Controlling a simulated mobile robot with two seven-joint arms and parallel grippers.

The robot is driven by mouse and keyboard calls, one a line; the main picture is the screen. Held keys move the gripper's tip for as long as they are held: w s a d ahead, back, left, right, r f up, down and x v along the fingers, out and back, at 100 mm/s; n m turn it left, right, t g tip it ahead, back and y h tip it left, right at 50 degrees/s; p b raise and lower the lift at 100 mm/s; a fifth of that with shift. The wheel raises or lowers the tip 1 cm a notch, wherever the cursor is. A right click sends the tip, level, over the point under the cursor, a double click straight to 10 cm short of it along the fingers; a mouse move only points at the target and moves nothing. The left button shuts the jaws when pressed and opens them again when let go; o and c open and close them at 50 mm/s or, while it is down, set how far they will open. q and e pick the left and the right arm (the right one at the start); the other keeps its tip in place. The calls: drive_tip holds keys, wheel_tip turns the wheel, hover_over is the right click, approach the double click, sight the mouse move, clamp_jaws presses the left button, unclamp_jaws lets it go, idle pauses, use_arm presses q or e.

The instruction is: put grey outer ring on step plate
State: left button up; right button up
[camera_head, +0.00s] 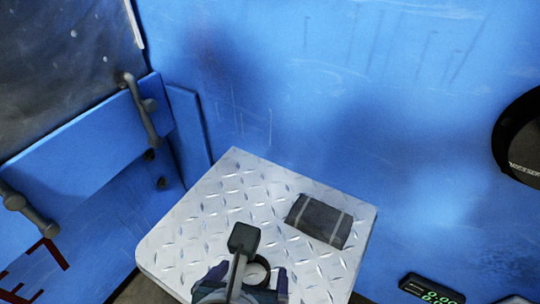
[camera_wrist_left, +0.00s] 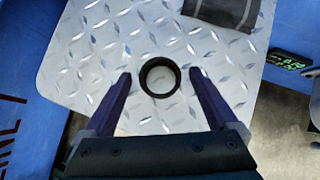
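The step plate (camera_head: 190,232) is a light metal diamond-tread surface in the lower middle of the head view. It also fills much of the left wrist view (camera_wrist_left: 95,50). The outer ring (camera_wrist_left: 145,77) is dark grey, nearly black, and appears to lie flat on the plate. In the head view the ring (camera_head: 266,268) is partly hidden by my left gripper. My left gripper (camera_wrist_left: 161,75) is open, one finger on each side of the ring, with a visible gap at both sides. In the head view the left gripper (camera_head: 249,270) is over the plate's near part. My right gripper is not in view.
A dark grey block with two light stripes (camera_head: 319,220) lies on the plate's right part. A blue wall (camera_head: 330,90) stands behind, with a blue panel and handle (camera_head: 146,110) at left. A small green-digit display (camera_head: 430,289) is at lower right. The plate's left part is clear.

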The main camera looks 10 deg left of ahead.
use_arm(q)
drive_tip(key=shift+r, duration=0.1)
drive_tip(key=p+v, duration=0.7)
drive_tip(key=v, duration=0.4)
drive_tip(key=s+a+r+n+g, duration=0.2)
drive_tip(key=a+r+n, duration=0.3)
drive_tip(key=n, duration=1.1)
drive_tip(key=s+a+r+n+g, duration=0.1)
drive_tip(key=a+r+n, duration=0.5)
drive_tip(key=n, duration=1.1)
drive_tip(key=shift+s+a+r+n+g, duration=0.3)
drive_tip(key=shift+s+a+g, duration=0.15)
drive_tip(key=shift+a, duration=0.2)
